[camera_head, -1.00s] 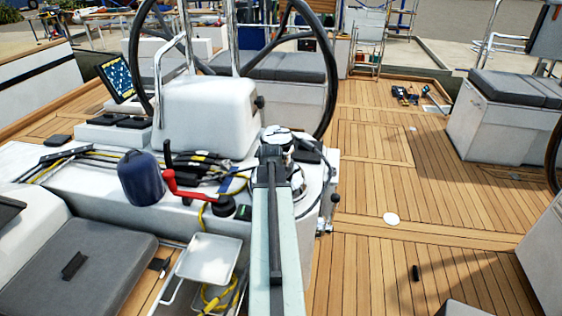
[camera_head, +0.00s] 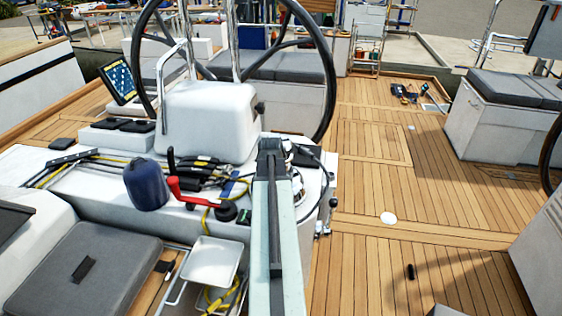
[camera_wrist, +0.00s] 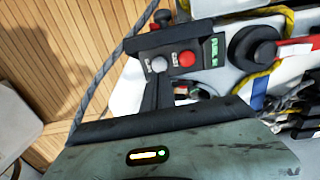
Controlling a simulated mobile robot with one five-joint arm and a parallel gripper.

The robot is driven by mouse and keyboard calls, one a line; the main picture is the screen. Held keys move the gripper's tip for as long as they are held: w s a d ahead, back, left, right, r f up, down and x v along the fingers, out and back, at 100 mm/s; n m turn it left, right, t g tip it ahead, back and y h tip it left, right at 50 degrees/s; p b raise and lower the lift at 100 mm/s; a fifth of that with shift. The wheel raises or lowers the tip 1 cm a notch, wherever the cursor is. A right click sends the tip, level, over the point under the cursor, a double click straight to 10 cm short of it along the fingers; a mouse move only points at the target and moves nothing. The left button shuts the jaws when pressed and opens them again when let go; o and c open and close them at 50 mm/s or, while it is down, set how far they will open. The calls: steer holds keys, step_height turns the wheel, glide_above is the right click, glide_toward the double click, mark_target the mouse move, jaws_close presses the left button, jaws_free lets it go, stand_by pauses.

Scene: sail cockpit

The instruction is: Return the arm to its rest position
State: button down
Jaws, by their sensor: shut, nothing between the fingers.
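My arm (camera_head: 276,235) reaches forward from the bottom of the head view, its far end over the right side of the white console (camera_head: 100,205). My gripper (camera_wrist: 158,95) shows as a narrow dark shape in the wrist view, shut and empty. It points toward a small dark switch panel (camera_wrist: 175,62) with a red and a pale button. Whether it touches anything there cannot be told. In the head view the arm itself hides the gripper's fingers.
A blue canister (camera_head: 146,184), a red-handled crank (camera_head: 190,194) and ropes lie left of my arm. A steering wheel (camera_head: 327,100) and white pedestal (camera_head: 207,118) stand beyond. A white tray (camera_head: 211,262) is at lower left. The teak deck (camera_head: 370,245) at right is mostly clear.

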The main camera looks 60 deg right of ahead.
step_height(320, 180, up, 2)
steer(key=shift+r+p, duration=0.2)
steer(key=shift+p, duration=0.3)
steer(key=w+a+n, duration=0.3)
steer(key=w+a, duration=0.7)
steer(key=a, duration=0.3)
steer(key=w+a+n, duration=0.4)
steer(key=w+a, duration=0.6)
steer(key=a, duration=0.2)
steer(key=w+a+n, duration=0.1)
steer(key=a+n, duration=0.6)
steer(key=a, duration=1.7)
steer(key=shift+w+a+r, duration=0.25)
steer(key=shift+w+a, duration=0.05)
